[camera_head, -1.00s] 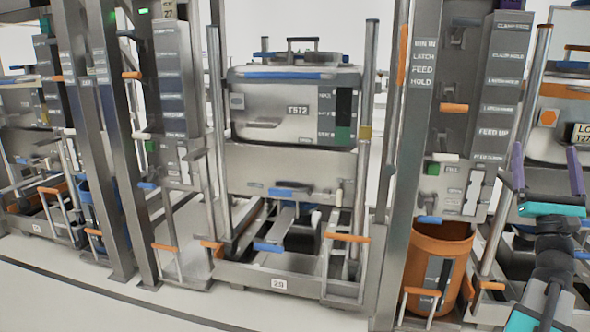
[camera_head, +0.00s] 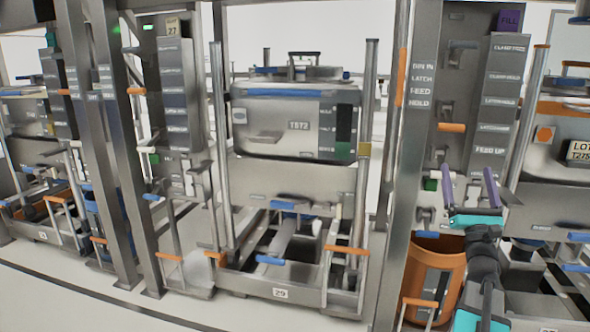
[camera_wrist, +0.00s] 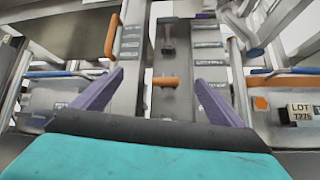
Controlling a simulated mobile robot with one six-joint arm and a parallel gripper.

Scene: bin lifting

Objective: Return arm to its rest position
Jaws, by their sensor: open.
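My gripper (camera_head: 468,190) is at the lower right of the head view, with purple fingers on a teal mount. Its fingers are spread and nothing is between them. It is in front of the orange bin (camera_head: 432,270), which stands low between the posts, and overlaps the right control column. The wrist view also shows my gripper (camera_wrist: 160,90) with its two purple fingers wide apart. Beyond them are an orange handle (camera_wrist: 165,81) and the labelled column (camera_wrist: 207,60); I cannot tell the exact distance to them.
A label column (camera_head: 500,95) rises at the right. An orange handle (camera_head: 345,250) sticks out low in front.

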